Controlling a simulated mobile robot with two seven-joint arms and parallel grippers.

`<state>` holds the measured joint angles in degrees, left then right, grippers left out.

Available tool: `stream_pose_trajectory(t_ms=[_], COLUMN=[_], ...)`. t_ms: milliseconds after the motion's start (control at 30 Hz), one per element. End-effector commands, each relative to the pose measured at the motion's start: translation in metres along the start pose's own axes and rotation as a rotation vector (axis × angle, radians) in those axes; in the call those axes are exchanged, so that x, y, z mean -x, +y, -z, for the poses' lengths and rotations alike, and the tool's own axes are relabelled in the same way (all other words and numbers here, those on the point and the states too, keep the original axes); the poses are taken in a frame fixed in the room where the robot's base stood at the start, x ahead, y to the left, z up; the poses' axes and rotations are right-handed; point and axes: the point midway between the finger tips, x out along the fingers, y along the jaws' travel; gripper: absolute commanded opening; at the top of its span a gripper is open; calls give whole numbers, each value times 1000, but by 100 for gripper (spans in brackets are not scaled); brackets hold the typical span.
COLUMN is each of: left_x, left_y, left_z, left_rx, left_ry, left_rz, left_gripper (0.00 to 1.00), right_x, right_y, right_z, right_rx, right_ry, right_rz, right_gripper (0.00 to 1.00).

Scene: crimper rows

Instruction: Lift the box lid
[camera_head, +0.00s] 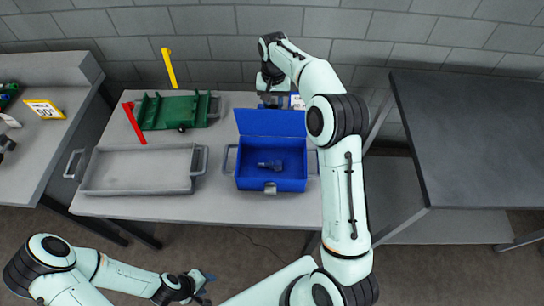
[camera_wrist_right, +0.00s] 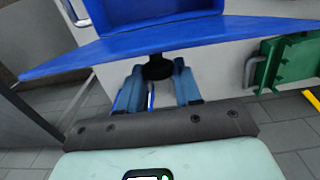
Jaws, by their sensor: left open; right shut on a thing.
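The blue box (camera_head: 256,184) stands on the grey table with its lid (camera_head: 270,122) raised roughly upright at its back edge. In the right wrist view the blue lid (camera_wrist_right: 160,38) spans the picture, with a dark knob (camera_wrist_right: 157,68) below it. My right gripper (camera_wrist_right: 156,82) is shut on this knob, one finger on each side. In the head view my right arm reaches over the table to behind the lid, where the gripper is partly hidden. My left gripper (camera_head: 202,284) is open and empty, low in the picture, away from the box.
A small grey-blue item (camera_head: 270,165) lies in the box. A grey tray (camera_head: 135,190) stands left of it, and a green rack (camera_head: 160,124) behind the tray. A red piece (camera_head: 134,124) and a yellow piece (camera_head: 169,68) stand near the rack. A dark table (camera_head: 470,130) is at right.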

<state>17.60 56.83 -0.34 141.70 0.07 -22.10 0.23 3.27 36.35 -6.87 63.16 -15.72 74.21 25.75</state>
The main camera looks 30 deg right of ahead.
Motion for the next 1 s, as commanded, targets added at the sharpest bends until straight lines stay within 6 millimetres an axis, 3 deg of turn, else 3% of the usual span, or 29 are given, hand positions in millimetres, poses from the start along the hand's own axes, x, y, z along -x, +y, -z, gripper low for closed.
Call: stream_pose_trajectory(t_ms=[500, 833, 867, 933, 1000], left_x=[0, 0, 0, 0, 0], left_y=[0, 0, 0, 0, 0], left_z=[0, 0, 0, 0, 0], left_rx=[0, 0, 0, 0, 0], left_ry=[0, 0, 0, 0, 0], left_rz=[0, 0, 0, 0, 0], left_gripper=[47, 47, 47, 47, 47], right_x=[-1, 1, 1, 1, 0], right_y=[0, 0, 0, 0, 0], right_z=[36, 40, 40, 39, 39], right_rx=[-2, 0, 0, 0, 0], right_ry=[5, 6, 6, 5, 4], right_rz=[0, 2, 2, 2, 2], right_gripper=[19, 18, 36, 59, 63])
